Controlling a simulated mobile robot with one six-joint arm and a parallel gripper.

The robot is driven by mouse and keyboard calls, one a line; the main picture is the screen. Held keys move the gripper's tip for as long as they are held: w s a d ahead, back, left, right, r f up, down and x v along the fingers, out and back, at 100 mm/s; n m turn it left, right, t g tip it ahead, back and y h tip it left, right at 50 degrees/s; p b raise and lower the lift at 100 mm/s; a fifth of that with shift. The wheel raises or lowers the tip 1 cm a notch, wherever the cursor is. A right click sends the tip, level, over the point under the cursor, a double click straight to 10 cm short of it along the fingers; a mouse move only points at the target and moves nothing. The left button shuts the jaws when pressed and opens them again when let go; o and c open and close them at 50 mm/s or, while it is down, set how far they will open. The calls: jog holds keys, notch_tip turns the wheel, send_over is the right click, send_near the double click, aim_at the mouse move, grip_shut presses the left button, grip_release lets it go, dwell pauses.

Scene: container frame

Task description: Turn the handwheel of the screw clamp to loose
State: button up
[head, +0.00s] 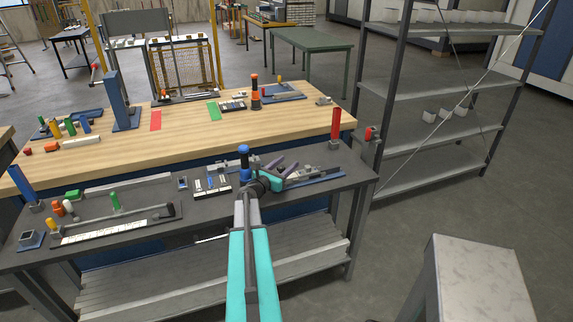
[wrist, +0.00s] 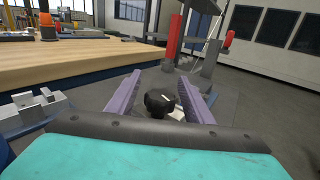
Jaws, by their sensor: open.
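My gripper (head: 287,166) is over the right part of the dark front bench, with its purple fingers spread open. In the wrist view the open fingers (wrist: 161,78) stand left and right of a black handwheel (wrist: 160,103) with a pale mark on it. Gaps show between the wheel and both fingers, and nothing is held. In the head view the screw clamp (head: 316,176) seems to be the grey fixture on a blue base just right of my fingers. Its handwheel cannot be made out there, and my gripper body hides the clamp's lower part in the wrist view.
A red cylinder (head: 336,124) stands upright behind the clamp near the bench's right end. Blocks and gauges (head: 212,181) lie left of my gripper. A wooden-topped table (head: 180,130) adjoins behind. Metal shelving (head: 430,85) stands at the right, with open floor before it.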

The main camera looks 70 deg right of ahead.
jog(key=shift+c, duration=0.4)
jog(key=c, duration=1)
jog(key=shift+o, duration=0.2)
jog(key=n+t+b, duration=0.1)
jog(key=b, duration=0.1)
jog(key=shift+t+b, duration=0.3)
jog(key=shift+w+d+r+n+t+b, duration=0.1)
jog(key=shift+w+r+n+t+b, duration=0.05)
jog(key=shift+w+n+t+b, duration=0.2)
jog(key=o, duration=1)
jog(key=shift+s, duration=0.1)
jog(key=shift+o, duration=0.2)
jog(key=shift+a, duration=0.2)
